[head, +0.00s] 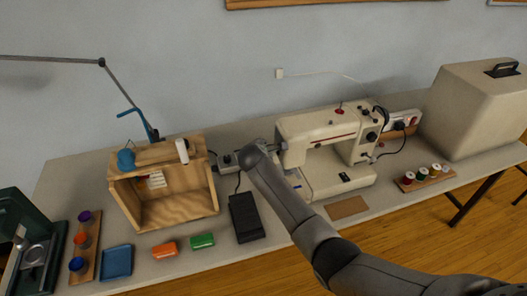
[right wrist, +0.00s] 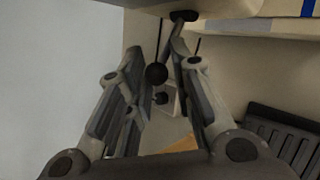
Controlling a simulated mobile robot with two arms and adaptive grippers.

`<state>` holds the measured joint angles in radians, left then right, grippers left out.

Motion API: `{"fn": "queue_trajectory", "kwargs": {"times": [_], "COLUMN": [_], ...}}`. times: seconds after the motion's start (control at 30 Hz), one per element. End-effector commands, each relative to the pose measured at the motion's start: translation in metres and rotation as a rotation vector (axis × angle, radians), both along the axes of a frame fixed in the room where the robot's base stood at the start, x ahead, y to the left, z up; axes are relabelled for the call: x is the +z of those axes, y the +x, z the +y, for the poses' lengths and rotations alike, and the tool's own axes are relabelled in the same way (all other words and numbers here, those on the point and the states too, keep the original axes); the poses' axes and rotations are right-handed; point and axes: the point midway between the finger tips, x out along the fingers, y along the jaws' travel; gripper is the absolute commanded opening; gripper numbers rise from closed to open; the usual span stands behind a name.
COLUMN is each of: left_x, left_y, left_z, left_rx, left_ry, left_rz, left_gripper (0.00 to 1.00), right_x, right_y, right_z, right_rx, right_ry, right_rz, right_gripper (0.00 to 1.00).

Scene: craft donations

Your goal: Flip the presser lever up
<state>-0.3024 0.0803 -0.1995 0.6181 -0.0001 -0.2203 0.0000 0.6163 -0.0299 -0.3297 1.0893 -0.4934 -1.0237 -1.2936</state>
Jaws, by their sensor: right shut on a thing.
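The cream sewing machine (head: 318,128) stands on the table right of centre in the head view. In the right wrist view, the presser lever (right wrist: 156,74) shows as a thin rod with a black ball end. It slants down from a dark pivot under the cream machine body (right wrist: 225,8). My right gripper (right wrist: 158,58) is shut on the lever, with the ball between its fingers. In the head view my right arm reaches to the machine's left end and hides the fingers and the lever. My left gripper is not in view.
A black foot pedal (head: 246,218) lies in front of the machine's left end. A thread rack (head: 428,182) and beige case (head: 470,125) are at right.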

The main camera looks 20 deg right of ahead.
Motion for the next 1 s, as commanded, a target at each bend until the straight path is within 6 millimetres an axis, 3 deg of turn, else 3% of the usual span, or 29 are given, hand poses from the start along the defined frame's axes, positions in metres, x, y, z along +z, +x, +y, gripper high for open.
{"fn": "queue_trajectory", "kwargs": {"times": [0.03, 0.6, 0.63, 0.73, 1.0], "left_x": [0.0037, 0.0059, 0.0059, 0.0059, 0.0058], "left_y": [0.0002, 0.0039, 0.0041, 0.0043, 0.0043], "left_z": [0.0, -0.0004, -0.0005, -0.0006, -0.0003], "left_rx": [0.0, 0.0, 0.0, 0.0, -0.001], "left_ry": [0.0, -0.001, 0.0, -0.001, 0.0], "left_rz": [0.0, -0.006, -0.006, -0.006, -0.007], "left_gripper": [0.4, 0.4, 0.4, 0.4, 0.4], "right_x": [0.011, 0.0118, 0.0118, 0.0114, 0.0068], "right_y": [0.006, 0.0098, 0.0098, 0.0096, 0.0074], "right_z": [0.0015, 0.0004, 0.0003, 0.0001, -0.0008], "right_rx": [0.009, 0.007, 0.007, 0.008, 0.004], "right_ry": [0.01, 0.039, 0.039, 0.038, 0.039], "right_rz": [-0.018, -0.021, -0.021, -0.019, -0.01], "right_gripper": [0.0, 0.0, 0.25, 0.38, 0.4]}}
